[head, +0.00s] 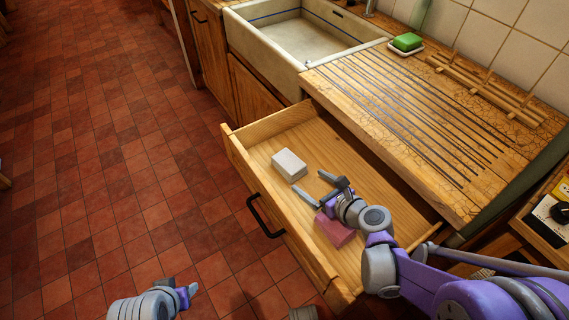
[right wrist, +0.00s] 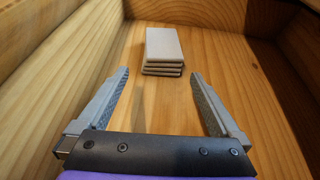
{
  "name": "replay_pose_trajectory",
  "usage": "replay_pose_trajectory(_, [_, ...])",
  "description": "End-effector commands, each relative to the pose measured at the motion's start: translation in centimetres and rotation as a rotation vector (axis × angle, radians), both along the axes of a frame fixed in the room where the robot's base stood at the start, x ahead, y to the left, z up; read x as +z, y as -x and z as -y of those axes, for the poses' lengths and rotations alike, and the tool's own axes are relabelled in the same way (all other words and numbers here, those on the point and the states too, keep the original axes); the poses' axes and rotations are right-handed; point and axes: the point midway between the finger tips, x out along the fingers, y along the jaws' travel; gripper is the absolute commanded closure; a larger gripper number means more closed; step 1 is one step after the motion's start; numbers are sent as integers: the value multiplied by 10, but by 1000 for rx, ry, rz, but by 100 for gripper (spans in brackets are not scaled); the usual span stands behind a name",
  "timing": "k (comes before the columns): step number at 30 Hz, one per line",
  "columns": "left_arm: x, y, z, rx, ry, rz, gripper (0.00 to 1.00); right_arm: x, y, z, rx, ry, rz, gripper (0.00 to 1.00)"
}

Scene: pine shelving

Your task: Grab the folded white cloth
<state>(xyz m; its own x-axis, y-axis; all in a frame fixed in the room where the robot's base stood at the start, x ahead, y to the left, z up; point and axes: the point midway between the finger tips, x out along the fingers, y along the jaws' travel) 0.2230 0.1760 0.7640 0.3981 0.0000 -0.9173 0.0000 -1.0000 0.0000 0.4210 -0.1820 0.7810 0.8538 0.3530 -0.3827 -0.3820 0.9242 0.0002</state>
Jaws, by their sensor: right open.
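The folded white cloth (head: 289,165) lies in the open wooden drawer, toward its far left end. In the right wrist view the cloth (right wrist: 163,50) shows as a neat stack of layers, straight ahead between the finger lines. My right gripper (head: 315,186) is inside the drawer, open and empty, a short way from the cloth. In the right wrist view its fingertips (right wrist: 160,73) are spread wider than the cloth, and the cloth appears just beyond them. My left gripper (head: 187,292) is low over the floor at the bottom left, away from the drawer; its jaws are too small to judge.
A pink folded item (head: 335,232) lies in the drawer under my right wrist. The drawer's front wall (head: 265,208) bears a black handle (head: 262,217). The ribbed wooden counter (head: 400,105) overhangs the drawer's back. The tiled floor (head: 110,180) at left is clear.

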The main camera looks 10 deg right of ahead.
Motion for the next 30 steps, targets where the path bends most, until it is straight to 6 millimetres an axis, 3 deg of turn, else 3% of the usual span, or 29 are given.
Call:
replay_pose_trajectory(4, [-5,0,0,0,0,-2,50,-10,-22,-10,4,-2,0,0])
replay_pose_trajectory(14, [-9,-1,0,0,0,-3,50,-18,-44,-17,1,0,0,0])
replay_pose_trajectory(21, [-17,-1,0,0,0,-6,50,-31,-76,-29,3,0,0,0])
replay_pose_trajectory(30, [-17,-1,0,0,0,-6,50,-32,-82,-31,1,0,0,2])
